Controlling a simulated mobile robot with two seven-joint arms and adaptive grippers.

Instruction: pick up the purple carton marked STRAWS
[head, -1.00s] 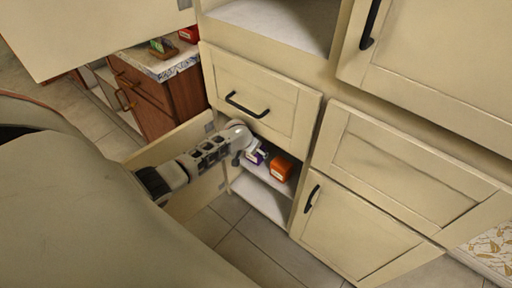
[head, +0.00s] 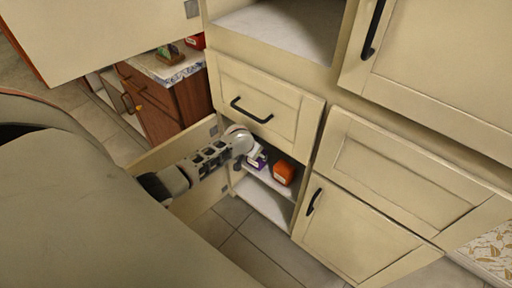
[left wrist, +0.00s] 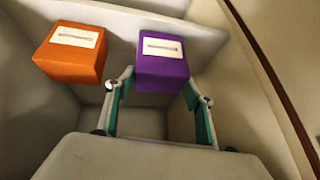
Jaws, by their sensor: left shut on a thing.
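The purple carton (left wrist: 162,64) has a pale label on top, too small to read. In the left wrist view it sits between the two fingers of my left gripper (left wrist: 159,83), which are shut on its sides. In the head view my left gripper (head: 254,155) reaches into the open lower cabinet. There the purple carton (head: 258,164) shows only in part below the gripper, at shelf level. I cannot tell whether it touches the shelf. My right gripper is in neither view.
An orange carton (left wrist: 74,54) stands close beside the purple one, also seen on the shelf (head: 262,178) in the head view. The cabinet's open door (head: 185,145) is left of the opening. A closed drawer (head: 262,105) sits just above.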

